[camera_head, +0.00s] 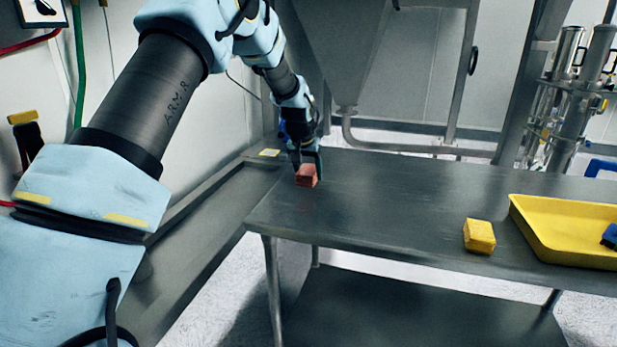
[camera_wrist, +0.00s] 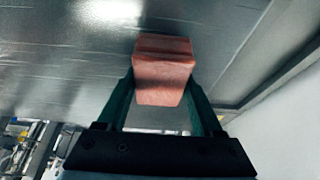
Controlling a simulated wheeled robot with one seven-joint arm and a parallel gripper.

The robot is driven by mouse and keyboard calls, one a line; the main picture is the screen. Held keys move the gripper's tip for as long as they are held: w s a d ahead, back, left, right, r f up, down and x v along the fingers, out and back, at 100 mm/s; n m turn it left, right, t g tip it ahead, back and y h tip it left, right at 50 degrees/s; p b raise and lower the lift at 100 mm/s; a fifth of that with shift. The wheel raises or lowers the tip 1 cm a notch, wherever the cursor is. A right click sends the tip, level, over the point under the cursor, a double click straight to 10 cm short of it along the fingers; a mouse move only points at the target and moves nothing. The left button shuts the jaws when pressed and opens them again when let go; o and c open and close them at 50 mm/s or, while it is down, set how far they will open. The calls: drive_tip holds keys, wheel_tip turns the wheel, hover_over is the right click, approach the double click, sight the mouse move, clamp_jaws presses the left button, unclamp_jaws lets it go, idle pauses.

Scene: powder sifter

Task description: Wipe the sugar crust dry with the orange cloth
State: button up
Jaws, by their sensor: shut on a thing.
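The orange cloth (camera_head: 306,176) is a folded, reddish-orange block near the far left corner of the steel table (camera_head: 390,200). My gripper (camera_head: 308,164) is shut on it. In the wrist view the cloth (camera_wrist: 164,72) sits between the two green fingers, with its far end against or just above the steel; I cannot tell which. I cannot make out a sugar crust for certain.
A yellow block (camera_head: 480,236) and a yellow tray (camera_head: 560,243) with a blue item stand at the table's right. A steel hopper (camera_head: 340,50) hangs behind the table, with a pipe along its back edge. A wall (camera_head: 215,110) closes the left. The table's middle is clear.

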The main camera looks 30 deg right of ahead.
drive_tip(key=shift+w+r, duration=0.1)
drive_tip(key=shift+r, duration=0.25)
drive_tip(key=shift+r+p, duration=1.4)
drive_tip(key=shift+r, duration=0.85)
drive_tip(key=shift+f, duration=0.1)
